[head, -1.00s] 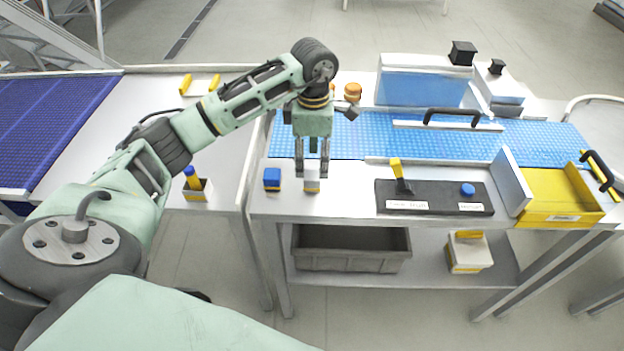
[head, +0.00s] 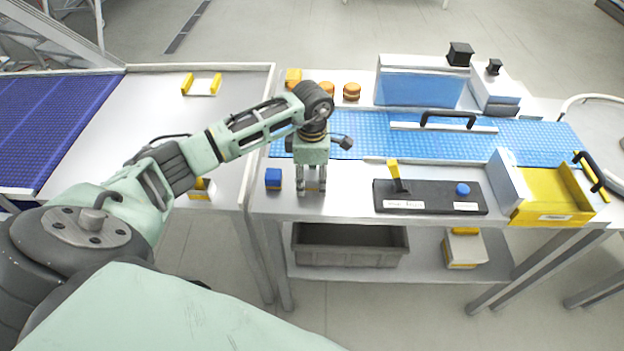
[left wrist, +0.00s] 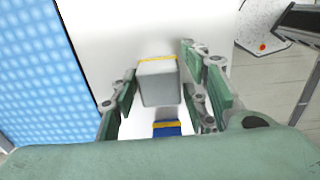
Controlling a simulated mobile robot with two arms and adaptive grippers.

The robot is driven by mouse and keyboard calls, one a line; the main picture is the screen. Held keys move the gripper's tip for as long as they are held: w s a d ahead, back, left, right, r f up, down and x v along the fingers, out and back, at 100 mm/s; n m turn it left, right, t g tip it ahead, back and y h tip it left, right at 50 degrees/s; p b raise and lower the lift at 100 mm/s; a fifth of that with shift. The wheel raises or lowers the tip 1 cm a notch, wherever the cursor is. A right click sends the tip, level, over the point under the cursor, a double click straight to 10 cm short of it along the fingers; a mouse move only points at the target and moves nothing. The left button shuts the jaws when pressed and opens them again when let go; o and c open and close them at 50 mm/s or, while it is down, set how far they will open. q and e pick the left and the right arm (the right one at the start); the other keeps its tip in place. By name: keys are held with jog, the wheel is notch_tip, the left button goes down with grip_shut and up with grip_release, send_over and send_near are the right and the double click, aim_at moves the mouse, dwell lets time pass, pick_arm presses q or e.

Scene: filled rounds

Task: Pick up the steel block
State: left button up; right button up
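The steel block (left wrist: 158,84) is a grey block with a thin yellow band. It stands upright on the light table top, between the two fingers of my left gripper (head: 311,190). In the left wrist view a gap shows beside the block, so the fingers are open around it and not closed on it. In the head view the fingers hide most of the block. A blue block (head: 273,178) with a yellow band stands just left of the gripper and also shows in the left wrist view (left wrist: 167,129). My right gripper is not in view.
A blue belt (head: 350,150) runs behind the gripper. To the right are a black panel (head: 430,201) with a yellow lever and blue button, and a yellow tray (head: 548,208). A grey bin (head: 350,262) stands on the lower shelf.

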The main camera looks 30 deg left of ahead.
pick_arm(q)
grip_shut()
jog(key=shift+w+r, duration=0.1)
